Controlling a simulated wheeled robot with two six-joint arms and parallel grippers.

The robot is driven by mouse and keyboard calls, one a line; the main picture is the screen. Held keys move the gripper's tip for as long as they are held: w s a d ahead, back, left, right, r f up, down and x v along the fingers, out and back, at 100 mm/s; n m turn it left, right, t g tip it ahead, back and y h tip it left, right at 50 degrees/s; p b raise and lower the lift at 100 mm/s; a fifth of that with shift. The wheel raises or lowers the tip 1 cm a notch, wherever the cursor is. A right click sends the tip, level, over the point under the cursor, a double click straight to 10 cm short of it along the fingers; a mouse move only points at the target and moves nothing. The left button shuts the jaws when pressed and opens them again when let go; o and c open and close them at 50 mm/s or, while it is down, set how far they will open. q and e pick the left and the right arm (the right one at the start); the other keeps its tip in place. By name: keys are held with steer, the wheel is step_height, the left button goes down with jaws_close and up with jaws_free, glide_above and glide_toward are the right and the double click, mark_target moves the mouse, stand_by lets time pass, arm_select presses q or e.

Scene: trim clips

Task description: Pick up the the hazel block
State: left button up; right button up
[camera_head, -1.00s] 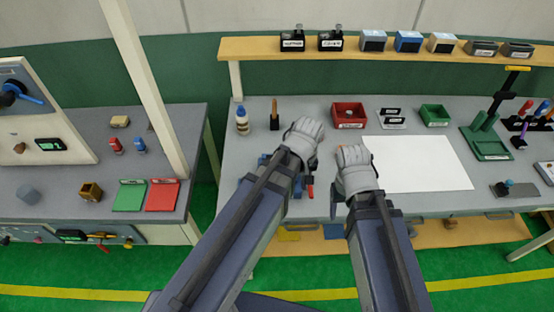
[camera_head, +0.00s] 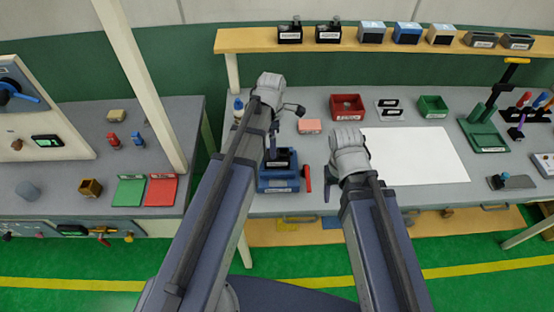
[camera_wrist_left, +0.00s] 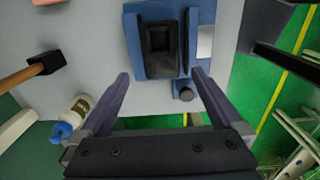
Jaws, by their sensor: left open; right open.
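A tan block (camera_head: 117,116) lies at the back of the left bench. A brown cube with a dark top (camera_head: 90,188) stands nearer that bench's front edge. I cannot tell for certain which is the hazel block. Both are well left of my grippers. My left gripper (camera_head: 283,122) is open and empty, over the main bench. In the left wrist view its open fingers (camera_wrist_left: 160,75) point towards a blue fixture (camera_wrist_left: 140,45) with a black holder (camera_wrist_left: 160,40), without holding it. My right gripper (camera_head: 345,172) is open at the bench's front edge; its fingertips are partly hidden.
The blue fixture (camera_head: 278,185) stands at the main bench's front. A pink block (camera_head: 310,126), red bin (camera_head: 347,107), green bin (camera_head: 433,106) and white sheet (camera_head: 415,157) lie behind and right. A post (camera_head: 140,85) rises by the left bench.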

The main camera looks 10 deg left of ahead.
arm_select(q)
steer(key=shift+s+f+b, duration=0.15)
steer(key=shift+f+b, duration=3.05)
steer(key=shift+f, duration=0.35)
steer(key=shift+r, duration=0.1)
jaws_close()
steer(key=shift+r+p, duration=0.15)
steer(key=shift+p, duration=0.15)
step_height(320, 180, up, 10)
steer(key=p, duration=0.9)
steer(key=shift+p, duration=0.3)
